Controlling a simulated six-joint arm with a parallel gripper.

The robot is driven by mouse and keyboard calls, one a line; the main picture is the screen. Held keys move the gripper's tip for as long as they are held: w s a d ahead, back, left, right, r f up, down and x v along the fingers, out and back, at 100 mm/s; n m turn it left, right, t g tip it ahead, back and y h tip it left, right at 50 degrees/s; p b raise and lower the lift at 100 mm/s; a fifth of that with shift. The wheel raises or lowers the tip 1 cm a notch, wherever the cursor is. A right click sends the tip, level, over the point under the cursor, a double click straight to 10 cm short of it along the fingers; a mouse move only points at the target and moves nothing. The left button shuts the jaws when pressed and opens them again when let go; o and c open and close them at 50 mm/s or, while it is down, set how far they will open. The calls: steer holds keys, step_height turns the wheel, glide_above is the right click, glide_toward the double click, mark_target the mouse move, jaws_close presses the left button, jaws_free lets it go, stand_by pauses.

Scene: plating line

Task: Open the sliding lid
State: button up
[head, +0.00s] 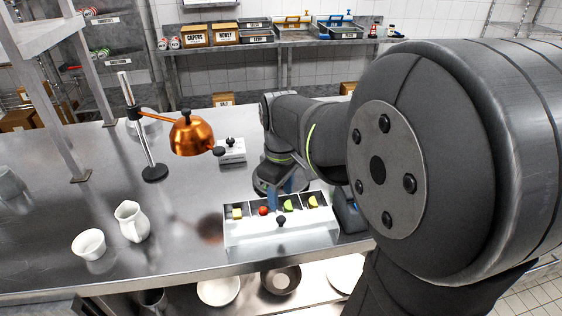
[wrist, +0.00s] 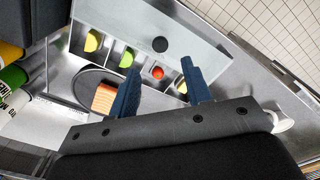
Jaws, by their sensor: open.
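A long pale box (head: 240,243) with a row of compartments stands on the steel counter. Small yellow, red and green pieces show in the compartments. A round black knob (head: 281,220) stands on the lid at the box's near side; the knob also shows in the wrist view (wrist: 160,44). How much the lid covers is hard to tell. My gripper (wrist: 161,68) is open over the compartments, its two blue fingers apart with a red piece between them in the picture. The knob lies beyond the fingertips, not held. In the head view my gripper (head: 277,199) is partly hidden at the box's back edge.
A copper heat lamp (head: 190,136) hangs from a stand left of my arm. A small white box (head: 232,150) with a black knob stands behind. A white jug (head: 131,222) and cup (head: 89,244) stand at left. An orange block (wrist: 104,97) lies near the left finger.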

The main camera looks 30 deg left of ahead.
step_height(320, 180, up, 10)
glide_above(281, 217)
steer(key=shift+s+d, duration=0.1)
steer(key=shift+s, duration=0.05)
steer(key=shift+f, duration=0.2)
stand_by(0.3)
step_height(281, 217, down, 17)
steer(key=shift+f, duration=0.1)
stand_by(0.4)
step_height(281, 217, up, 17)
step_height(281, 217, down, 17)
steer(key=shift+f, duration=0.15)
steer(key=w+a, duration=0.3)
steer(key=w+a+r, duration=0.1)
steer(key=w+a, duration=0.1)
steer(key=shift+w+a, duration=0.15)
step_height(281, 217, up, 17)
steer(key=w+d+f+m, duration=0.2)
steer(key=w+m, duration=0.4)
steer(key=w, duration=0.8)
steer(key=shift+f, duration=0.35)
